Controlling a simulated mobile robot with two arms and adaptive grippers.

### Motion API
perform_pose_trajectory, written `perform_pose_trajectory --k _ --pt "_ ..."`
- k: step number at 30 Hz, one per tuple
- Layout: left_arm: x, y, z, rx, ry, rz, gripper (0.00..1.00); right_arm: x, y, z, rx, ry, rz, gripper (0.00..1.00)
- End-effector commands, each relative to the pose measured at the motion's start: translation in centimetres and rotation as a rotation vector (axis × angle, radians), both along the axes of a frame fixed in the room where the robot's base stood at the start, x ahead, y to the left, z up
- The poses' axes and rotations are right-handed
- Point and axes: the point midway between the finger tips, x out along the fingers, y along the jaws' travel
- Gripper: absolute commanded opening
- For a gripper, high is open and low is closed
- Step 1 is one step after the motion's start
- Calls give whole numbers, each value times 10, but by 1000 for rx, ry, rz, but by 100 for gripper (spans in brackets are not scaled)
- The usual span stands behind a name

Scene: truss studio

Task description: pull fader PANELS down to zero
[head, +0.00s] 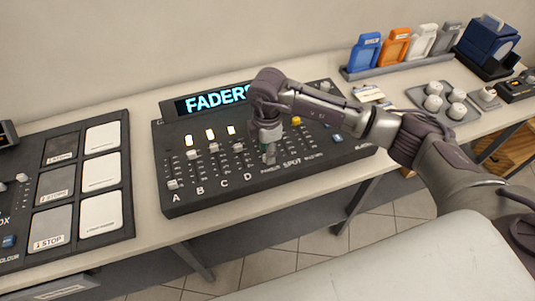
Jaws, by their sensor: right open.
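The black fader console (185,201) stands on the white table, with a lit display (212,99) reading FADERS. Faders lettered A, B, C and D run along its left, with small white caps at differing heights. A label that seems to read PANELS (270,169) sits right of D, beside SPOT. My right gripper (269,155) is open and points down over the PANELS column. It hides that fader's cap and most of its slot, so I cannot tell the cap's height or whether the fingers touch it. My left gripper is out of view.
A panel with grey and white pads (101,172) lies left of the console. A rack (402,62) of coloured tags and a tray (447,107) with round white knobs stand at the back right. The white table (145,190) has a bare strip left of the console.

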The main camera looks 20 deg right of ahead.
Motion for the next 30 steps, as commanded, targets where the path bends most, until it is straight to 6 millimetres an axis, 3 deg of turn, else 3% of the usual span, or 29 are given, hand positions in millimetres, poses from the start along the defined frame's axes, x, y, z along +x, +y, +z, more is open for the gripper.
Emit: perform_pose_trajectory --k 6,12,18,30 --pt "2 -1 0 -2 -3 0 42 0 0 49 1 -3 2 42" --pt "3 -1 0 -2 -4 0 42 0 0 82 0 0 2 42" --pt "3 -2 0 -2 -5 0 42 -1 0 94 -1 3 1 42" --pt "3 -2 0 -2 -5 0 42 -1 0 95 0 3 1 42"
